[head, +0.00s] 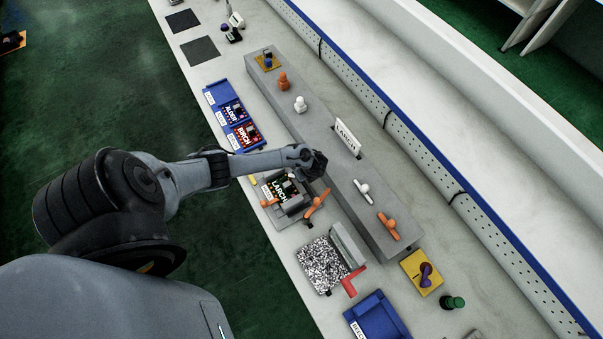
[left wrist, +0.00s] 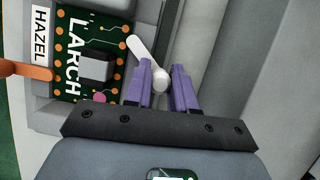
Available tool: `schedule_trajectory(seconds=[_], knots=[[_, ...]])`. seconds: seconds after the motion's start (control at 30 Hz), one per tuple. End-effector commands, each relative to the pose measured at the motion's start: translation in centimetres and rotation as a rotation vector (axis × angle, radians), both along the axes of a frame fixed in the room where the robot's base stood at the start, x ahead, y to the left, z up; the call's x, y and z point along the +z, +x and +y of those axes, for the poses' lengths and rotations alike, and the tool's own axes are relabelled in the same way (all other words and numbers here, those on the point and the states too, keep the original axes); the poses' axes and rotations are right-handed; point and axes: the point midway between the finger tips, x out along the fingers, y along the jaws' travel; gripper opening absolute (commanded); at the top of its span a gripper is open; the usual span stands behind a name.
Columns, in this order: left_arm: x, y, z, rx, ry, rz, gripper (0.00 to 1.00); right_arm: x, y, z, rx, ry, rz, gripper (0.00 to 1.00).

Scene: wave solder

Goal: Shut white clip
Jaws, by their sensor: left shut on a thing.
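In the left wrist view a white clip (left wrist: 143,55) with a round knob lies at a slant at the right edge of a green board marked LARCH (left wrist: 75,60). The two purple fingers of my left gripper (left wrist: 162,75) are on either side of the knob and shut on it. In the head view my left gripper (head: 316,166) hides this clip. The LARCH board (head: 281,187) sits in a grey holder labelled HAZEL in the wrist view. Orange clips (head: 317,204) and (head: 269,202) show on the holder. My right gripper is not in view.
A long grey block (head: 335,165) runs behind the holder. It bears a LARCH sign (head: 348,138), another white clip (head: 363,188) and an orange clip (head: 389,228).

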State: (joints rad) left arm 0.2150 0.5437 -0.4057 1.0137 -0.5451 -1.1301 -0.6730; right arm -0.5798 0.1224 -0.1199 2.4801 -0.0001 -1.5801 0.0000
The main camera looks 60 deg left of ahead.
Motion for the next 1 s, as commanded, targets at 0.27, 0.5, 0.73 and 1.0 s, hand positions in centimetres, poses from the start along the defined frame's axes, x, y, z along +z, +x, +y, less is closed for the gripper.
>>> schedule_trajectory(seconds=[0.27,0.5,0.73,1.0], knots=[[0.1,0.6,0.7,0.264,-0.002,0.0,0.0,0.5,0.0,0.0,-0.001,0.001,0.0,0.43],[0.0,0.8,1.4,0.473,-0.002,0.0,0.0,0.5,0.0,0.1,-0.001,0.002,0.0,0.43],[0.0,0.8,1.9,0.621,-0.001,0.0,0.0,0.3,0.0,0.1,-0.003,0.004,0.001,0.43],[0.0,0.7,2.3,0.713,-0.001,-0.001,0.0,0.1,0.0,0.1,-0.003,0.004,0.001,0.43]])
